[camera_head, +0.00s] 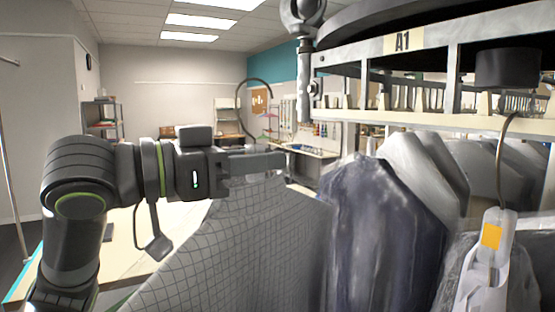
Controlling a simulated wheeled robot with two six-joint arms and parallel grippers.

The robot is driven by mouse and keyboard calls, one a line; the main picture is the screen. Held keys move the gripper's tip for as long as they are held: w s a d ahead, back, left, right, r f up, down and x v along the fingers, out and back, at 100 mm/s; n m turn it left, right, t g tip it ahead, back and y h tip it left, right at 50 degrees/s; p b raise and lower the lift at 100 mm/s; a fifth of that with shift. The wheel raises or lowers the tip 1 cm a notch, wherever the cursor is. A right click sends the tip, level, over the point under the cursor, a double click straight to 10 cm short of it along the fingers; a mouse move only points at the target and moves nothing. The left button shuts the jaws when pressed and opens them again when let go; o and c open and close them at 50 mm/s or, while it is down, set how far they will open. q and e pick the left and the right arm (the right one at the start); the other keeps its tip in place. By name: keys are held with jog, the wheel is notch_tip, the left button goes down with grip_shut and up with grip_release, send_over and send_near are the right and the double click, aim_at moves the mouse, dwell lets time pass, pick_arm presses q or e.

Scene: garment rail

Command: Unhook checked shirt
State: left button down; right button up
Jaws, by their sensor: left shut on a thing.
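The checked shirt (245,245), grey with a fine dark grid, hangs in the lower middle of the head view. My left gripper (262,163) comes in from the left and is shut at the top of this shirt, around its hanger neck. The exact grip point is hidden by the fingers. A dark curved hanger hook (254,82) rises above the fingers. It shows against the far wall, left of the rail and apart from it in the picture. My right gripper is not in view.
The garment rail (440,118) with sign A1 (402,42) fills the upper right. A dark bluish garment (375,235) and other covered garments hang close to the shirt's right. A pale table (120,245) stands at lower left. Open room lies behind on the left.

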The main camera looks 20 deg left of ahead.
pick_arm(q)
jog(key=shift+s+a+f, duration=0.1)
jog(key=shift+s+a, duration=0.25)
jog(key=shift+a, duration=0.05)
jog(key=b+v, duration=0.3)
jog(key=v, duration=0.1)
jog(key=shift+f, duration=0.15)
jog(key=shift+s+a+r+b, duration=0.25)
jog(key=shift+s+a+b, duration=0.3)
jog(key=shift+s+b, duration=0.2)
